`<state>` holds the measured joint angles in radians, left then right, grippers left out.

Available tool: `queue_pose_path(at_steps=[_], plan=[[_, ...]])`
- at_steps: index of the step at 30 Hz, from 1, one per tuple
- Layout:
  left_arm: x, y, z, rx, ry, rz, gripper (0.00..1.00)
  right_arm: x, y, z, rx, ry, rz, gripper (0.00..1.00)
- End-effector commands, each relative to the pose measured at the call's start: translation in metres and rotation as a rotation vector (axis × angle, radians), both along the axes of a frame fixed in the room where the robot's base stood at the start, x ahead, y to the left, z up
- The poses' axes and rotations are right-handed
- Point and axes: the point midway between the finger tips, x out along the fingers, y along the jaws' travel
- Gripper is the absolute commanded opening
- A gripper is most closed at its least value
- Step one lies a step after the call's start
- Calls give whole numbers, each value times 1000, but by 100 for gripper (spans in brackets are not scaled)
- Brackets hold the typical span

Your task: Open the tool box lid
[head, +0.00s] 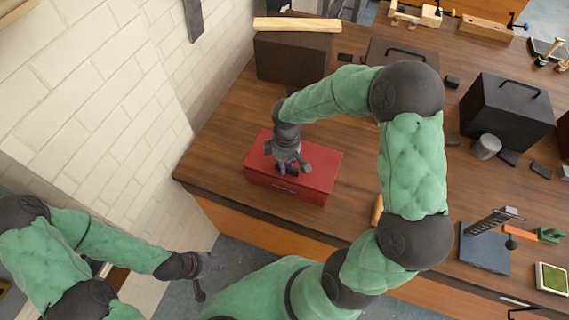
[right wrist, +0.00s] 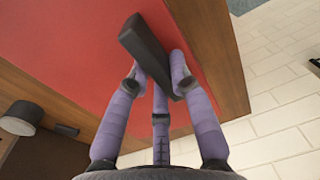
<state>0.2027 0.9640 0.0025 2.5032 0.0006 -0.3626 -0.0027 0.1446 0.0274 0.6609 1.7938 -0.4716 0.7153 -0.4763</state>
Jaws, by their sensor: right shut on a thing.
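The red tool box (head: 318,183) sits near the front left edge of the wooden workbench, and its lid looks closed. In the right wrist view, the red lid (right wrist: 95,50) fills much of the picture, with a black handle (right wrist: 147,48) on top. My right gripper (head: 286,172) comes down onto the lid from above. Its purple fingers (right wrist: 160,85) are closed around the black handle. The fingers hide part of the handle. My left gripper (head: 210,265) hangs in front of the bench at the lower left, away from the box; its fingers are too small to judge.
A dark box (head: 290,58) with a wooden plank on it stands behind the tool box. A black case (head: 507,112) and a grey cylinder (head: 486,147) stand to the right. A white brick wall (head: 90,80) borders the bench at left. Bench top near the box's left is clear.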

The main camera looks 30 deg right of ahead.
Motion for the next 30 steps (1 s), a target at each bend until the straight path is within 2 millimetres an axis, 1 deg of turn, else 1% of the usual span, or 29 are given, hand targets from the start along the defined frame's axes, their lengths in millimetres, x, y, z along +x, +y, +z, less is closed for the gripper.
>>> queue_pose_path(at_steps=[1,6,9,15,20,21,30], plan=[[0,0,12,0,0,0,40,1,-2,9,16,15,-4,0],[0,0,37,0,0,0,40,5,-7,23,86,76,-5,0],[0,0,50,0,-1,0,40,9,-10,31,136,116,-5,0],[0,0,70,0,0,0,40,17,-20,48,248,210,-4,0],[0,0,78,0,0,0,40,27,-31,62,361,304,-3,0],[0,0,79,0,0,0,40,30,-34,67,354,298,-1,0],[0,0,76,0,0,0,40,55,-64,90,344,286,-1,0]])
